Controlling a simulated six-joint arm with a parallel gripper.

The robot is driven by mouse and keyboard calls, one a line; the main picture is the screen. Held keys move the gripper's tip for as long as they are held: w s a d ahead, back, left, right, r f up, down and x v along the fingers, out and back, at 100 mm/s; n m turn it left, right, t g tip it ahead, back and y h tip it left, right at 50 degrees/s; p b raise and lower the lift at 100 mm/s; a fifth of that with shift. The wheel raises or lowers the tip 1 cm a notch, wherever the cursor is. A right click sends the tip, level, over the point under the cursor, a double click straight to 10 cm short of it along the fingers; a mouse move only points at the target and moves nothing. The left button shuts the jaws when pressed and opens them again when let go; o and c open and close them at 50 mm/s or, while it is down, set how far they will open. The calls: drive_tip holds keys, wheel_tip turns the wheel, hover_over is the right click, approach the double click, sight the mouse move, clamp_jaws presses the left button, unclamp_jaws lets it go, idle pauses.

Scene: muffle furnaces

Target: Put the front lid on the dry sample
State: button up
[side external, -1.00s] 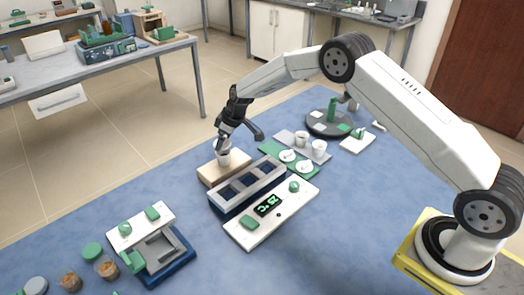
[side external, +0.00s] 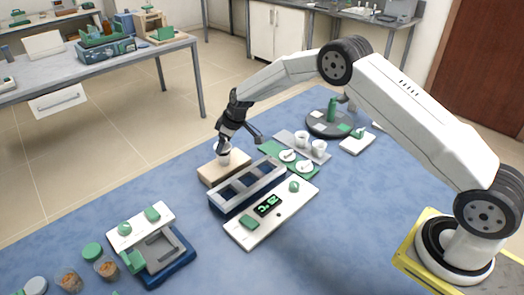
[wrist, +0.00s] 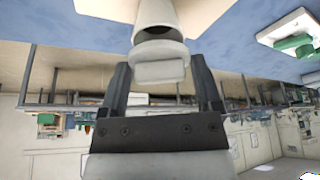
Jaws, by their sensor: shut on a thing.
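My gripper (wrist: 160,85) is shut on a white lid (wrist: 160,70), held by its block-like grip between the two fingers. A white crucible (wrist: 155,12) is right beyond the lid in the wrist view, and a dark part of its mouth shows past the lid's rim. The lid is at the mouth, but I cannot tell whether it touches. In the side view the crucible (side external: 224,159) stands on a pale wooden block (side external: 212,178), with my gripper (side external: 223,145) directly above it. The crucible's contents are hidden. Two more white lids (side external: 288,155) (side external: 304,166) lie on a green mat (side external: 271,155).
A blue-grey unit with several openings (side external: 217,208) and a white panel with a green display (side external: 240,235) stand in front of the block. Two white cups (side external: 301,138) (side external: 319,147) are on a tray to the right. A balance-like device (side external: 165,262) is at front left.

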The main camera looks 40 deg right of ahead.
sight(226, 147)
drive_tip(key=shift+f, duration=0.85)
drive_tip(key=o, duration=1)
drive_tip(key=shift+r, duration=0.2)
drive_tip(key=shift+r, duration=3.85)
drive_tip(key=shift+s+r, duration=0.2)
drive_tip(key=shift+s, duration=0.15)
drive_tip(key=s+d+r+m+h, duration=0.1)
drive_tip(key=s+m, duration=0.2)
drive_tip(key=s, duration=1.4)
drive_tip(key=s+d+r+m+g+h, duration=0.1)
drive_tip(key=s+r+m, duration=0.1)
drive_tip(key=s, duration=1.6)
drive_tip(key=shift+d+r+m, duration=0.15)
drive_tip(key=shift+d+m, duration=0.2)
drive_tip(key=shift+m, duration=0.15)
